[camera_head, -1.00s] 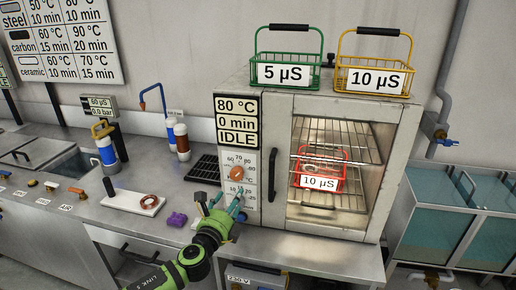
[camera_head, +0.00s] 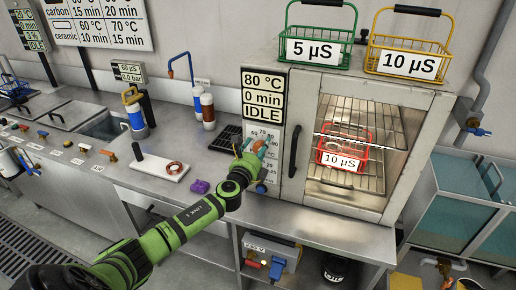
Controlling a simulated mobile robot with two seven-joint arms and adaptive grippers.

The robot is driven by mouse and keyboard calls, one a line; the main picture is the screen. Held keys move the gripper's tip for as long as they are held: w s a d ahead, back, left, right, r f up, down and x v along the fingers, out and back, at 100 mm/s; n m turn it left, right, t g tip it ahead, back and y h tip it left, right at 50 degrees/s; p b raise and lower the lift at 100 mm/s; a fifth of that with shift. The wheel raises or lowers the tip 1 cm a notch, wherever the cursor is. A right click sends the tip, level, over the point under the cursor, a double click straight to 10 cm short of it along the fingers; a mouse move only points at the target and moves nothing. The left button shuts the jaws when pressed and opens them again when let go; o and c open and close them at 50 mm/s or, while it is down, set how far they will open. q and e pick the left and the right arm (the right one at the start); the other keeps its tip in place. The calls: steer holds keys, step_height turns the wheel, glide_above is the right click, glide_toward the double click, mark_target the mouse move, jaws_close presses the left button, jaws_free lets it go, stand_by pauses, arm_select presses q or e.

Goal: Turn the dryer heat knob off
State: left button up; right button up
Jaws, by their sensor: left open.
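The dryer (camera_head: 375,91) is a steel cabinet with a glass door on the right in the head view. Its display reads 80 °C, 0 min, IDLE. The orange heat knob (camera_head: 258,146) sits on the white dial plate below the display. My left gripper (camera_head: 254,152) is open in front of the plate, with its fingertips at the knob. The gripper covers much of the knob and scale, so the knob's pointer setting and any contact are unclear. My right gripper is not in view.
A red basket (camera_head: 343,159) labelled 10 µS stands inside the dryer. Green (camera_head: 318,48) and yellow (camera_head: 407,62) baskets stand on top. The dark door handle (camera_head: 295,151) is just right of the dial. A purple object (camera_head: 199,187) lies on the bench.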

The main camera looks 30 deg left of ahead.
arm_select(q)
steer(key=c, duration=1.1)
steer(key=shift+c, duration=0.2)
steer(key=shift+r, duration=0.15)
